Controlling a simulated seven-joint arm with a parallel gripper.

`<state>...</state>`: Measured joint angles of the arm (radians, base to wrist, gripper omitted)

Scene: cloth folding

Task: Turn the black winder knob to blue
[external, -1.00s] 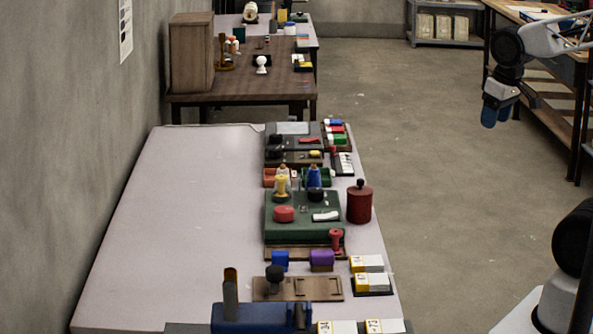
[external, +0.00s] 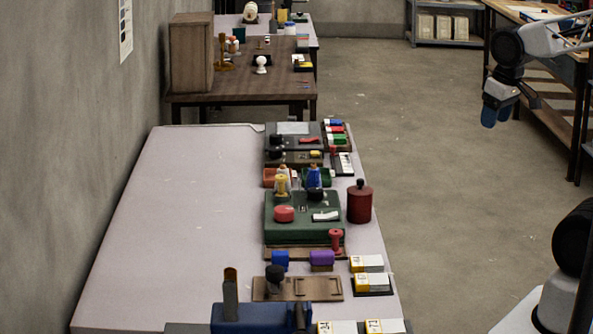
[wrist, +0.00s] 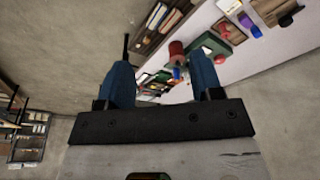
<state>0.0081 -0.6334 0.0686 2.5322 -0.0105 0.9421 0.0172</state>
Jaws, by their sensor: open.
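A green box (external: 283,234) stands on the long pale table with a black knob (external: 316,194) on its top, close to a yellow spool (external: 281,184) and a blue spool (external: 314,176). The same box top holds a red knob (external: 285,213) and a white lever-like part (external: 326,216). Other black knobs show at the back (external: 277,154) and the front (external: 275,273); I cannot tell from looks alone which is the winder knob. Its pointing direction is too small to read. My gripper (external: 496,113) is open and empty, high at the right, well away from the table. Its blue fingers also show apart in the wrist view (wrist: 162,78).
A dark red canister (external: 360,203) stands right of the green box. A wooden board (external: 313,288), blue and purple blocks and yellow-white boxes (external: 373,283) lie in front. The left half of the pale table (external: 180,220) is clear. A brown table (external: 220,90) stands behind.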

